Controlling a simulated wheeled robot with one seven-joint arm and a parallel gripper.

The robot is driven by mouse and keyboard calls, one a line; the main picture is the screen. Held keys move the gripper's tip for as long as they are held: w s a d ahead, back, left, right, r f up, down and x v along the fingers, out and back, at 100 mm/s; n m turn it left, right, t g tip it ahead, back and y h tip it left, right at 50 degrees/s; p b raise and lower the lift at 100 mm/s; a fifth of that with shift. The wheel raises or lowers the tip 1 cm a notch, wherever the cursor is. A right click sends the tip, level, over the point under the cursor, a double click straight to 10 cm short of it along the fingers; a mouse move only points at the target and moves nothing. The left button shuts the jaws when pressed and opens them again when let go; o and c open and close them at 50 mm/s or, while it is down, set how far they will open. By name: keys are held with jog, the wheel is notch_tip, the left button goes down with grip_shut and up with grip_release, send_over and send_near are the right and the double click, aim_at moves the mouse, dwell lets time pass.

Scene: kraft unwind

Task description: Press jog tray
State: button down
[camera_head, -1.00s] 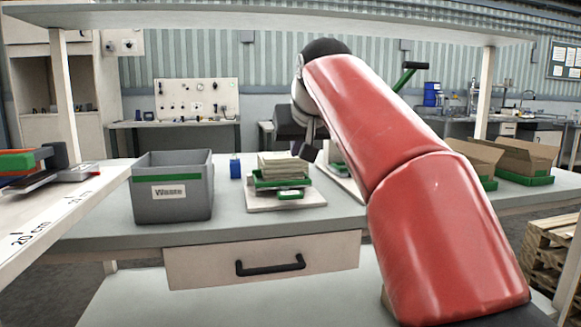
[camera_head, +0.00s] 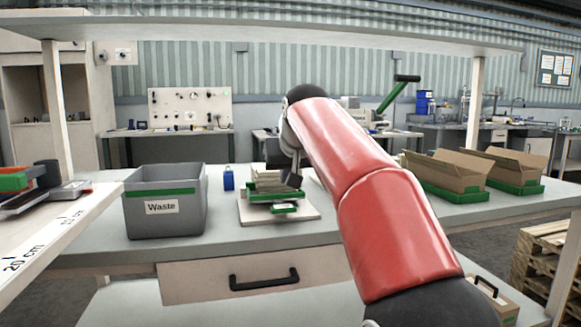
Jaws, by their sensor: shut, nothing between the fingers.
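The jog tray, a green tray (camera_head: 262,196) with a stack of tan kraft sheets (camera_head: 268,180) in it, sits on a pale base board (camera_head: 250,215) on the workbench. A small green piece (camera_head: 285,208) with a white label is at its front. My gripper (camera_head: 291,181) is at the right edge of the stack, small and dark in the picture. It is shut and empty. I cannot tell whether it touches the tray or sheets. My red arm hides the bench to the right of the tray.
A grey waste bin (camera_head: 165,222) stands left of the tray, with a small blue object (camera_head: 228,178) between them. Open cardboard boxes (camera_head: 446,170) in green trays stand at the right. A drawer handle (camera_head: 264,281) is below the bench edge. A shelf (camera_head: 60,222) juts in at left.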

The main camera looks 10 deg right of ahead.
aim_at(283, 205)
jog(key=f, duration=0.1)
jog(key=w+f, duration=0.1)
jog(key=f, duration=0.1)
jog(key=w+f+b, duration=0.1)
jog(key=shift+f, duration=1.05)
jog(key=shift+f+b, duration=0.1)
jog(key=shift+b, duration=0.2)
